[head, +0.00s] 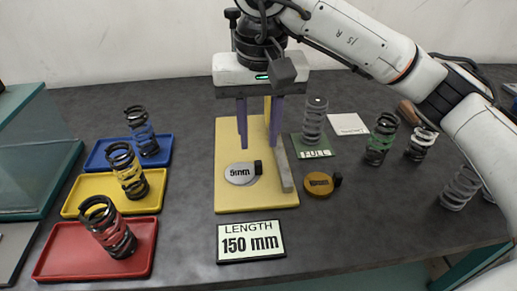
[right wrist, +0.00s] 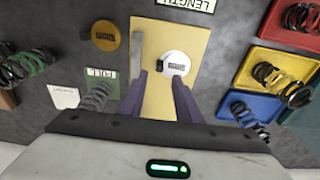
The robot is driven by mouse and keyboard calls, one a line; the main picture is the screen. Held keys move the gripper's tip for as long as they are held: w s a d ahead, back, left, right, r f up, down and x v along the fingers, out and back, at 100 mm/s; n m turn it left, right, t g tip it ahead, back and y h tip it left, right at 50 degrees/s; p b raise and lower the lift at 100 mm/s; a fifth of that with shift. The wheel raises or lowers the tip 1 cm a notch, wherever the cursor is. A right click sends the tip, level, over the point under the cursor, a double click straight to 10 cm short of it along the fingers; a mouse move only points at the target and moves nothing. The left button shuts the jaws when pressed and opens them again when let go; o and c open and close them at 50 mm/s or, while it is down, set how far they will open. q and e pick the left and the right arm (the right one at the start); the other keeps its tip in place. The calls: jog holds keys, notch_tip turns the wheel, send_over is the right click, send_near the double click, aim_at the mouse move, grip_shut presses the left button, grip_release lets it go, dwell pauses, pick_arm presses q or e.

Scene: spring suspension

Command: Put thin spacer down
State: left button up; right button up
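A silver disc spacer (head: 240,174) marked 5mm, with a small black tab, lies flat on the yellow board (head: 228,203); it also shows in the right wrist view (right wrist: 176,63). A second, orange-brown disc spacer (head: 318,184) with a black tab lies on the dark table right of the board; its marking is hard to read. My right gripper (head: 258,146) is above the board, pointing down, its two purple fingers apart with nothing between them. In the right wrist view its fingertips (right wrist: 162,82) are close to the silver disc in the picture. My left gripper is out of view.
Blue, yellow and red trays (head: 60,262) with springs are at left. A LENGTH 150 mm sign (head: 251,241) lies in front. A spring (head: 314,122) stands on the FULL mat; several more stand at right.

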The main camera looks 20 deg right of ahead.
jog(key=r, duration=0.4)
jog(key=shift+s+r, duration=0.3)
jog(key=shift+r, duration=0.1)
